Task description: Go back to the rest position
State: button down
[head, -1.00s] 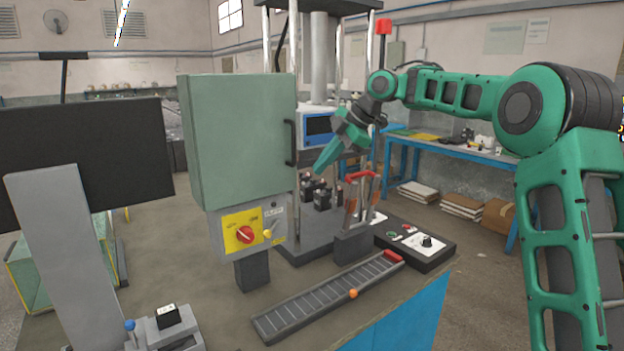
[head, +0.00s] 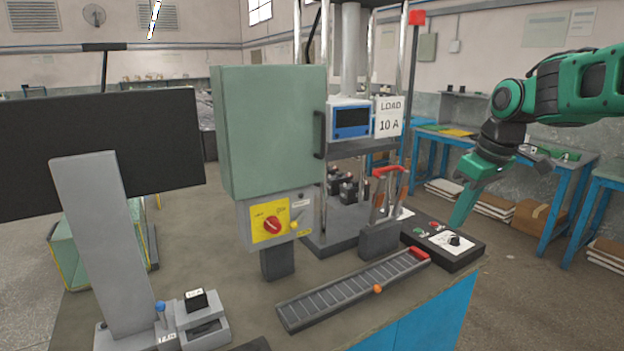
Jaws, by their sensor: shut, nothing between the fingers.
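My green gripper (head: 464,208) points downward at the right, in front of or above the black control box (head: 450,243) with its white dial plate. Its fingers are together and I see nothing held in them. I cannot tell whether the fingertips touch the box. My arm comes in from the right edge at the upper right.
A green cabinet (head: 270,130) with a red knob stands mid-table, beside a press frame (head: 362,150). A red-handled lever (head: 385,195) and a slotted rail (head: 345,292) are to its right and front. A monitor (head: 100,140) stands left. Blue benches (head: 570,185) are behind.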

jog(key=s+d+f+m+g, duration=0.1)
jog(key=s+d+f+m, duration=0.2)
jog(key=s, duration=0.7)
jog(key=s+d+f+m, duration=0.3)
jog(key=s+f+m, duration=0.2)
jog(key=s, duration=0.5)
jog(key=s+d+f+m+g+h, duration=0.1)
jog(key=s+d+f+m, duration=0.2)
jog(key=s, duration=0.7)
notch_tip(320, 180, down, 2)
jog(key=shift+s+m+g, duration=0.25)
jog(key=shift+m+g, duration=0.05)
jog(key=shift+m, duration=0.5)
jog(key=shift+w+f, duration=0.25)
jog(key=shift+w, duration=0.4)
